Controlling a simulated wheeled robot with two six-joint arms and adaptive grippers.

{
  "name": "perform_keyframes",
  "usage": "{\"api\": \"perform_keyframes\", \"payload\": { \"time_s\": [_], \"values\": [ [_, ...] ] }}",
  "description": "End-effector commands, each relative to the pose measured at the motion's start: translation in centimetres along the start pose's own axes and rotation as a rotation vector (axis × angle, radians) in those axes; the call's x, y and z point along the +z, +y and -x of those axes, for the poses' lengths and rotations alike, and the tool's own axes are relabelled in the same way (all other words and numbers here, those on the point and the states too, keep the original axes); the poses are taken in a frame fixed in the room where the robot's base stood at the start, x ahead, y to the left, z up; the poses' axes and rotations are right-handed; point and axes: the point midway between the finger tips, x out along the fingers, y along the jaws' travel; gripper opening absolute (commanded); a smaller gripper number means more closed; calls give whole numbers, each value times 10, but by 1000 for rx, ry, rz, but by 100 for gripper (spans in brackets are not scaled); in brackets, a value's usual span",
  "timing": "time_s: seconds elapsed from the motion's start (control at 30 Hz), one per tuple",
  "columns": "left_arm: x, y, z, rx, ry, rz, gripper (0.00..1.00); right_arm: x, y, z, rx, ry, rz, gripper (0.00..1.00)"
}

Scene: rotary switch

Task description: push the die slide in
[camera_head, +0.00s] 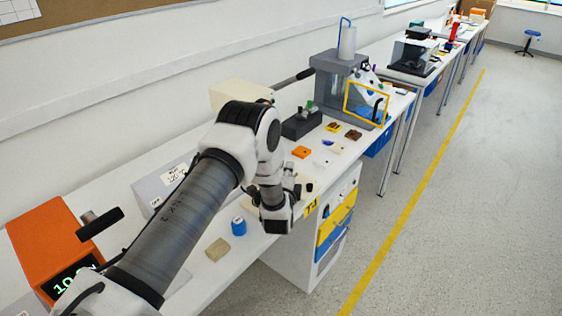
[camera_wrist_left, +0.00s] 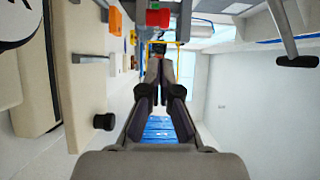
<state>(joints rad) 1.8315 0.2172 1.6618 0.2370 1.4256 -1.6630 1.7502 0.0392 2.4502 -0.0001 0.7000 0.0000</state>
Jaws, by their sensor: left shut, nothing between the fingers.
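The die slide appears to be the cream piece with a black round knob (camera_wrist_left: 104,121) in the left wrist view. The knob stands left of my fingers and apart from them there. A dark knob (camera_head: 309,187) also shows just right of my gripper in the head view. My left gripper (camera_head: 295,186) is low by the bench's front edge, in front of the cream press (camera_head: 238,93), and hides part of its base. In the left wrist view its fingers (camera_wrist_left: 158,52) meet at the tips, empty. How far the slide stands out is unclear. My right gripper is not in view.
The press's black-ended lever (camera_head: 293,79) sticks out to the right. A blue cylinder (camera_head: 238,226) and a tan block (camera_head: 218,249) lie nearer on the bench. An orange device (camera_head: 48,240) stands at left. Small orange and white blocks lie beyond; the floor at right is clear.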

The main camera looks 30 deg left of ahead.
Motion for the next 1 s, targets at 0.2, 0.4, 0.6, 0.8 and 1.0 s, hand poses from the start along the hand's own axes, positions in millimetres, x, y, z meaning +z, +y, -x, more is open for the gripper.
{"api": "perform_keyframes", "payload": {
  "time_s": [0.2, 0.4, 0.6, 0.8, 1.0],
  "values": [
    [25, -1, -21, 1, -3, 0, 0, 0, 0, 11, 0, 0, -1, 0],
    [28, 1, -25, 1, 0, -1, 0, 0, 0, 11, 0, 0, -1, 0],
    [29, 1, -25, 1, -1, 0, 0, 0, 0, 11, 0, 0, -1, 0],
    [54, 1, -39, 0, -6, 3, 0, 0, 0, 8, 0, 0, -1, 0],
    [70, 0, -49, 0, -2, 0, 0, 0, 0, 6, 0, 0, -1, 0]
  ]
}}
